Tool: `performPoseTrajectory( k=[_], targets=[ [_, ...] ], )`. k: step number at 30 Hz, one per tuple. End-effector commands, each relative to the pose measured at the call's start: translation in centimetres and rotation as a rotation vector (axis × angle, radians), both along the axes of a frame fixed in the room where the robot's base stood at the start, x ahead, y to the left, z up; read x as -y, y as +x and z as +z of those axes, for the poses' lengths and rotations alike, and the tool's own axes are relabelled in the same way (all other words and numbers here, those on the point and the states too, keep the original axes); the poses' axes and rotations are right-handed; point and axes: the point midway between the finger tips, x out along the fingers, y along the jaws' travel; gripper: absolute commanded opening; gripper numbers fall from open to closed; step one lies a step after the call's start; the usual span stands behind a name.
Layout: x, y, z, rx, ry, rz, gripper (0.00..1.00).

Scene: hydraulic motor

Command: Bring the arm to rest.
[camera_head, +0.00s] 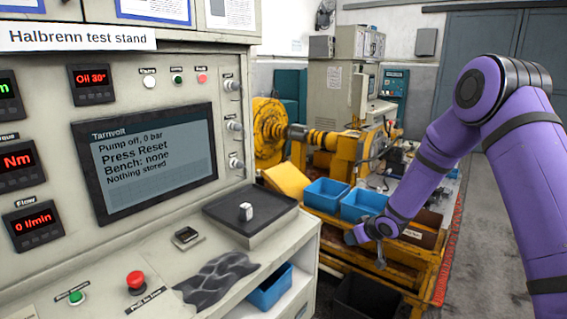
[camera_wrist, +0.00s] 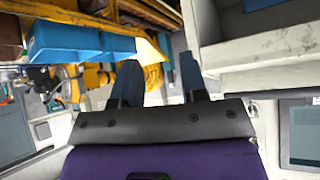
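My gripper (camera_head: 365,250) hangs at the end of my purple arm, in front of the yellow bench and to the right of the test stand. In the wrist view its two dark fingers (camera_wrist: 160,76) stand apart with nothing between them. The fingers touch nothing that I can make out. The arm reaches in from the right and bends down at the elbow.
The test stand (camera_head: 45,95) fills the left; its screen (camera_head: 150,160) reads "Pump off, 0 bar, Press Reset". A small white block (camera_head: 246,211) sits on a dark plate. Blue bins (camera_head: 326,193) stand on the yellow bench (camera_head: 375,262) behind my gripper. Open floor (camera_head: 485,260) lies right.

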Motion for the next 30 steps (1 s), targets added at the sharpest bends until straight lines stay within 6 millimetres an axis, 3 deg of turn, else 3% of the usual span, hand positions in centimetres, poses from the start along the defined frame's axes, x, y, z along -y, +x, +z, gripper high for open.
performPoseTrajectory(
  k=[1,3,14,21,30],
  targets=[
    [0.5,-0.2,2.3,0.01,-0.028,-0.018,0.39],
    [1.3,-0.6,4.8,0.012,-0.064,-0.045,0.39],
    [4.8,-5.8,16.9,0.002,-0.207,-0.191,0.39],
    [6.5,-11.2,23.7,-0.022,-0.261,-0.288,0.39],
    [7.9,-19.8,30.1,-0.073,-0.279,-0.391,0.39]
  ],
)
